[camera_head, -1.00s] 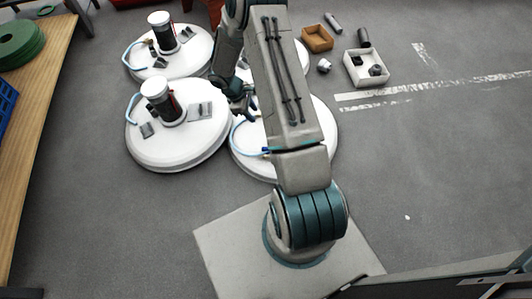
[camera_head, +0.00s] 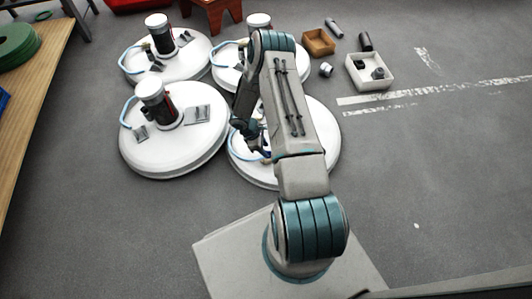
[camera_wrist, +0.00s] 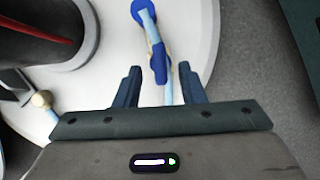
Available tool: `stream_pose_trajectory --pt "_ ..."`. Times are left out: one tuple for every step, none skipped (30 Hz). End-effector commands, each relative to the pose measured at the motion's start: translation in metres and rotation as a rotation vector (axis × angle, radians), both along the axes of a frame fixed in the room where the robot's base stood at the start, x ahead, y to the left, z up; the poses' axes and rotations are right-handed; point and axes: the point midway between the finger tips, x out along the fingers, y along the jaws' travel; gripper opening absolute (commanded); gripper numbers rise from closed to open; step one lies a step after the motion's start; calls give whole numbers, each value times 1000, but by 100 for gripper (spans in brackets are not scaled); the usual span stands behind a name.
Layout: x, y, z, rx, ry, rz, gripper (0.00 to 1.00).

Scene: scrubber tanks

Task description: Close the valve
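In the wrist view a valve (camera_wrist: 157,54) with a dark blue handle and a brass-coloured body sits on a light blue hose (camera_wrist: 148,20) over a white round tank lid (camera_wrist: 200,25). My gripper (camera_wrist: 160,70) is open, with one dark finger on each side of the hose line. The valve lies just beyond the fingertips, roughly centred between them; I cannot tell whether it touches them. In the head view my gripper (camera_head: 258,146) is over the front right tank (camera_head: 318,150), partly hidden by my arm. The valve itself is not clear there.
Three other white tanks stand near: front left (camera_head: 150,160), back left (camera_head: 190,62) and back right (camera_head: 225,75). A dark cylinder (camera_wrist: 45,25) rises close to the left of my gripper. An open white box (camera_head: 385,82) and brown box (camera_head: 318,42) lie on the floor; the right floor is clear.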

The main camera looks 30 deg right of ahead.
Motion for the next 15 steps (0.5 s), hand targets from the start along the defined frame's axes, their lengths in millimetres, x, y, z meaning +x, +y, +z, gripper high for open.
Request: stream_pose_trajectory --pt "-2 -2 -10 0 0 -1 36" --pt "-2 -4 -13 0 0 -1 36" --pt "-3 -5 -17 0 0 -2 36" --pt "-3 -6 -19 0 0 -2 36" --pt "-4 -7 -20 0 0 -2 36" --pt "-4 -8 -22 0 -1 -2 36" --pt "-4 -8 -23 0 0 -1 36" --pt "-5 -9 -24 0 0 -1 36" --pt "-5 -9 -25 0 0 -1 36" --pt "-5 -9 -25 0 0 0 36" --pt "-5 -9 -25 0 0 0 36" --pt "-5 -9 -25 0 0 0 36" --pt "-5 -9 -25 0 0 0 36" --pt "-5 -9 -25 0 0 0 36" --pt "-5 -9 -25 0 0 0 36"
